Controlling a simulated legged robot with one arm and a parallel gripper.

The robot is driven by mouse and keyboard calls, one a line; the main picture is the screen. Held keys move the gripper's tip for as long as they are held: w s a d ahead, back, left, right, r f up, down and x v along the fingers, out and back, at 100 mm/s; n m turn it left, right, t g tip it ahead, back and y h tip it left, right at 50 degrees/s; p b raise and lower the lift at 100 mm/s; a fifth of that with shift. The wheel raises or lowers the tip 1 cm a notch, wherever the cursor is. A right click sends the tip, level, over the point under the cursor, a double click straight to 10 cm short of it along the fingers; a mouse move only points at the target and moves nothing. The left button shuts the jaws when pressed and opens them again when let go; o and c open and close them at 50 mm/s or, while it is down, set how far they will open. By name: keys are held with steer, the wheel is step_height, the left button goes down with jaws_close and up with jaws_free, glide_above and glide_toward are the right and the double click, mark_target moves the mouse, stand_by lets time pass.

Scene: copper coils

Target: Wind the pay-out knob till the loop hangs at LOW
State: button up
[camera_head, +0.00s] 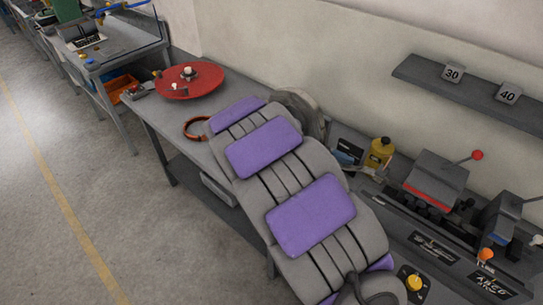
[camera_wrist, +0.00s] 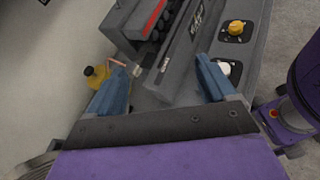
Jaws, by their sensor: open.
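A yellow knob (camera_wrist: 236,27) sits on a black dial plate at the upper right of the wrist view. It also shows at the bottom of the head view (camera_head: 413,283). A white round piece (camera_wrist: 224,68) is partly hidden behind my right finger. I cannot tell from any label which one is the pay-out knob. My gripper (camera_wrist: 162,88) is open, its two blue fingers wide apart over the grey machine, with nothing between them in its grip. The yellow knob is beyond the right finger, apart from it. I cannot make out the loop or a LOW mark. My fingers are not visible in the head view.
A grey machine with a red-edged block (camera_head: 437,182) and a red-ball lever stands by the wall. A yellow bottle (camera_head: 379,153) stands left of it. A red disc (camera_head: 190,82) and an orange ring (camera_head: 197,128) lie on the bench. Floor at left is clear.

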steer(key=w+a+f+n+t+h+p, duration=0.1)
steer(key=w+a+f+n+t, duration=0.35)
steer(key=w+a, duration=0.2)
steer(key=w+a+f+n+t+h, duration=0.2)
steer(key=w+a+f+n+t, duration=0.1)
steer(key=w+a+f+n, duration=0.25)
steer(key=a+f+n+t+y, duration=0.1)
steer(key=a+f+n+t, duration=0.1)
steer(key=a, duration=0.3)
steer(key=w+a+f+n+t+y, duration=0.1)
steer(key=a+f+n+t, duration=0.1)
steer(key=a+f, duration=0.3)
steer(key=w+a+f+n+t+y+p, duration=0.1)
steer(key=a+f+n+t, duration=0.2)
steer(key=a, duration=0.4)
steer(key=shift+f+n, duration=0.4)
steer(key=shift+n, duration=0.3)
steer(key=b+x, duration=0.1)
steer(key=x, duration=0.7)
steer(key=b+x, duration=0.1)
steer(key=x, duration=0.8)
steer(key=shift+w+d+f, duration=0.1)
steer(key=shift+w+f, duration=0.1)
steer(key=shift+f, duration=0.05)
steer(key=c, duration=1.1)
